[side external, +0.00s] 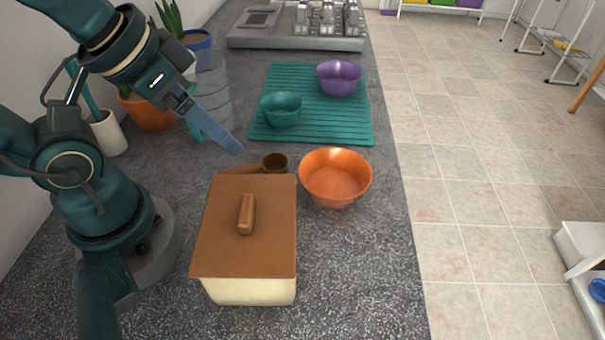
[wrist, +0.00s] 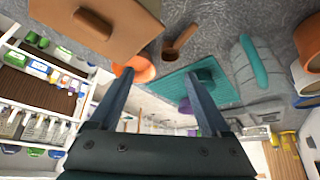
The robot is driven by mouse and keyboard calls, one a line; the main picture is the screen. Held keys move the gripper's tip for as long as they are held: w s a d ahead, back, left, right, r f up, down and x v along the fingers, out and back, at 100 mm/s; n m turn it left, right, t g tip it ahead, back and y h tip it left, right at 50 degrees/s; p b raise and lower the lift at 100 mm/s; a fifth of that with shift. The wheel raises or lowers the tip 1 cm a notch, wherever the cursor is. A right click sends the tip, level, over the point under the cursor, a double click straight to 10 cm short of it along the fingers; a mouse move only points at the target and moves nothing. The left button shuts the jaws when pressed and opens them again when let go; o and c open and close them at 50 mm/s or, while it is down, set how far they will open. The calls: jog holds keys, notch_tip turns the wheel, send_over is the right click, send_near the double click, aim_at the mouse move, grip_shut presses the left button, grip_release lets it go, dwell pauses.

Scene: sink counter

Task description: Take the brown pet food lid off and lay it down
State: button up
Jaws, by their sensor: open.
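The brown lid (side external: 270,240) lies flat on top of a cream box (side external: 250,291) at the front of the counter, and a brown bar handle (side external: 246,213) stands up from its middle. The lid also shows at the upper left of the wrist view (wrist: 122,37), with its handle (wrist: 93,23). My gripper (side external: 222,146) is up behind and to the left of the box, apart from the lid. In the wrist view its two fingers (wrist: 156,92) are wide apart with nothing between them.
An orange bowl (side external: 335,178) stands right of the box. A brown scoop (side external: 274,162) lies behind the box. A teal mat (side external: 312,122) holds a teal bowl (side external: 282,109) and a purple bowl (side external: 339,78). Potted plants stand at the back left.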

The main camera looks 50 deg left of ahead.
aim_at(246, 208)
jog(key=shift+o, duration=0.4)
jog(key=shift+r, duration=0.25)
jog(key=d+m+g, duration=0.1)
jog(key=m, duration=0.1)
jog(key=d+r+m+g, duration=0.1)
jog(key=d, duration=0.1)
jog(key=shift+s+d+m+g+h, duration=0.15)
jog(key=shift+d+m+g+h, duration=0.15)
jog(key=shift+m+g, duration=0.1)
jog(key=d+m+g, duration=0.1)
jog(key=d+m, duration=0.1)
jog(key=d, duration=0.1)
jog(key=s+d+f+m+g, duration=0.1)
jog(key=d, duration=0.1)
jog(key=shift+d+m+g, duration=0.1)
jog(key=shift+m+g, duration=0.2)
jog(key=shift+m, duration=0.1)
jog(key=shift+s+d+f, duration=0.2)
jog(key=shift+d+f, duration=0.05)
jog(key=shift+f, duration=2.55)
jog(key=shift+c, duration=0.3)
jog(key=shift+r, duration=0.1)
grip_shut()
